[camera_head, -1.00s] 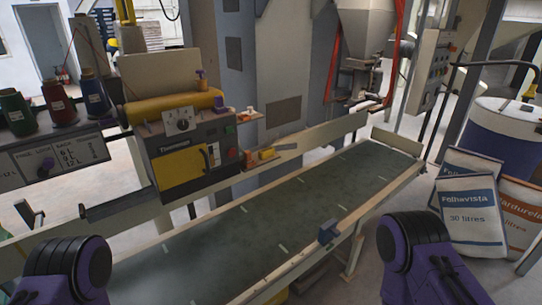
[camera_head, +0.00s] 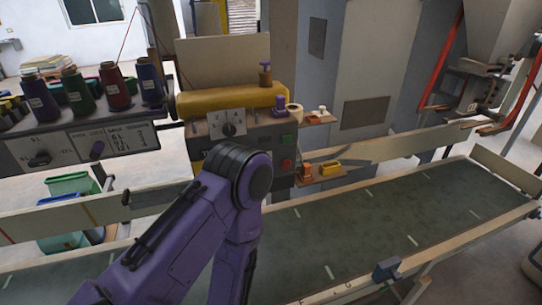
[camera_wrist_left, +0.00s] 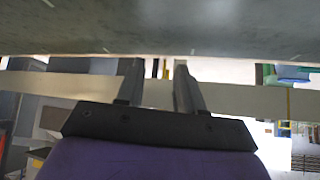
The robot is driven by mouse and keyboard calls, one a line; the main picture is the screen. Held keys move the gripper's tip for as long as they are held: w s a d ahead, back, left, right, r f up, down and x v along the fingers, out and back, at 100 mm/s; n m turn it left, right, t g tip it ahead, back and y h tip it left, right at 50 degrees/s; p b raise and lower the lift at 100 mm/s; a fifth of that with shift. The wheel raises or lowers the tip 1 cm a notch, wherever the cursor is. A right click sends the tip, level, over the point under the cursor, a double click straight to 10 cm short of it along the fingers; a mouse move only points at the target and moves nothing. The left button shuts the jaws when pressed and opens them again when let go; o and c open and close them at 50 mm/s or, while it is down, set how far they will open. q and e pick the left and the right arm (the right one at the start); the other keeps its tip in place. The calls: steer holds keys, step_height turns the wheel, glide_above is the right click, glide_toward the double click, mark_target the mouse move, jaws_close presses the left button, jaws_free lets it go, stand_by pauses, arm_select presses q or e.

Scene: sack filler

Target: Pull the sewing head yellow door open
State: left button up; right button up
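The sewing head (camera_head: 230,123) stands behind the conveyor in the head view, with a dial panel and a yellow top cover (camera_head: 230,99). My purple left arm crosses in front of its lower face and hides the yellow door there. The left gripper itself is hidden in the head view. In the left wrist view, the left gripper (camera_wrist_left: 158,78) has its two dark fingers apart with nothing between them. I cannot tell how far it is from the door. My right gripper is in neither view.
The conveyor belt (camera_head: 390,222) runs across the front, with a pale rail behind it. Thread cones (camera_head: 114,88) stand on a shelf left of the sewing head. A small side ledge (camera_head: 325,170) holds orange and yellow parts.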

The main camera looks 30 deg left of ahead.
arm_select(q)
steer(key=w+d+r+t+y+p, duration=0.1)
steer(key=w+r+t+p, duration=0.15)
steer(key=w+r, duration=0.7)
arm_select(e)
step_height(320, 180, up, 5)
steer(key=p, duration=0.1)
arm_select(q)
step_height(320, 180, up, 23)
steer(key=s+d+n+t+y, duration=0.1)
steer(key=s+d+t+y, duration=0.1)
steer(key=t+y, duration=0.35)
steer(key=w+a+g+b, duration=0.1)
steer(key=w+a+b, duration=0.2)
steer(key=w+a, duration=0.3)
steer(key=w, duration=0.4)
steer(key=shift+a+f, duration=0.25)
steer(key=shift+s, duration=0.15)
jaws_close()
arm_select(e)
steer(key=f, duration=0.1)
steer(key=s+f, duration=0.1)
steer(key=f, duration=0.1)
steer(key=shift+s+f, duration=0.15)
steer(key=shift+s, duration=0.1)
